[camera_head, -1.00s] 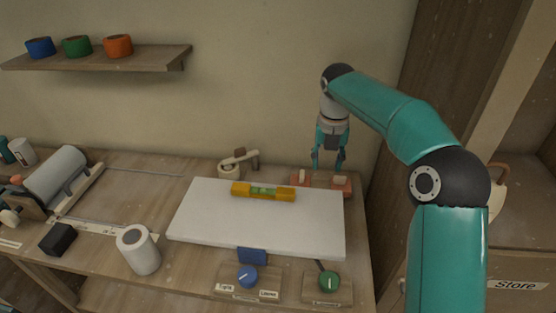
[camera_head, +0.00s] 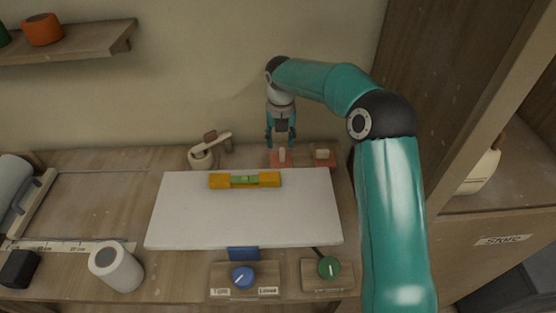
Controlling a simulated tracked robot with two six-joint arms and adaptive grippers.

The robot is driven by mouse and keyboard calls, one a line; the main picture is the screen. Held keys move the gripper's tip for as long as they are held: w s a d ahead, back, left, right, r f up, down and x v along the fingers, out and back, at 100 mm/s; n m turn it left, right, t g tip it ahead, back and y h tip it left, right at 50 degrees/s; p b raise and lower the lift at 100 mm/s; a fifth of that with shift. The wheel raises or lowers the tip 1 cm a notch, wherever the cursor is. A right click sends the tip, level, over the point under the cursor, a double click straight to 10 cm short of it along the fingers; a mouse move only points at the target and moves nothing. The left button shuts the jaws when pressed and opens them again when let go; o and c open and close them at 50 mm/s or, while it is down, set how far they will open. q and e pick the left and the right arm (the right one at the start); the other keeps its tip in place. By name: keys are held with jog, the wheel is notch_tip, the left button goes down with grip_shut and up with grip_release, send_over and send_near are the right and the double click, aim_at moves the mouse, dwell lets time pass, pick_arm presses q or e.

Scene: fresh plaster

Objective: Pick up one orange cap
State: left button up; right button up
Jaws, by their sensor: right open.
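Two low orange-red pieces, each with a pale upright knob, sit side by side at the back right of the bench, behind the white board. I take these for the orange caps: the left orange cap (camera_head: 275,163) and the right orange cap (camera_head: 323,163). My right gripper (camera_head: 281,145) points down at the left one, its fingers open and apart at the pale knob. I cannot tell whether they touch it. The right orange cap stands clear of the fingers. My left gripper is not in view.
A white board (camera_head: 240,215) fills the middle, with a yellow spirit level (camera_head: 244,181) on it. Blue (camera_head: 243,277) and green (camera_head: 329,267) knobs and a white cylinder (camera_head: 117,268) are in front.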

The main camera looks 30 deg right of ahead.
aim_at(282, 152)
jog(key=shift+s+d+f, duration=0.1)
jog(key=shift+d+f, duration=0.05)
jog(key=shift+f, duration=0.55)
jog(key=f, duration=0.1)
jog(key=f+p, duration=0.1)
jog(key=f, duration=0.2)
jog(key=shift+w+d+f+p, duration=0.25)
jog(key=shift+w+d+p, duration=0.1)
jog(key=shift+w+f, duration=0.1)
jog(key=shift+f, duration=0.3)
grip_shut()
